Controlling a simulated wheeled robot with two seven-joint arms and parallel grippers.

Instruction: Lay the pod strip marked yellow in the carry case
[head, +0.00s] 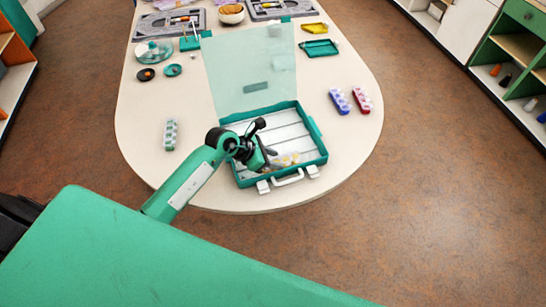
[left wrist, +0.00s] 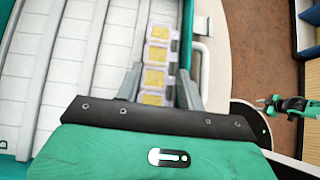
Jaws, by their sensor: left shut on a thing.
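The yellow pod strip (left wrist: 157,52), a row of clear pods with yellow contents, is between the fingers of my left gripper (left wrist: 157,90) in the left wrist view. In the head view the strip (head: 288,160) shows low inside the carry case, near its front wall. My left gripper (head: 268,157) is shut on it, over the case. I cannot tell whether the strip touches the case floor. The carry case (head: 322,147) is teal with white lanes inside. Its clear lid (head: 230,75) stands open at the back.
A blue-purple pod strip (head: 340,101) and a red one (head: 362,100) lie right of the case. A green-grey strip (head: 170,134) lies to its left. Bead boards (head: 170,22), trays and a bowl (head: 231,14) are farther back. The table front edge is close to the case.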

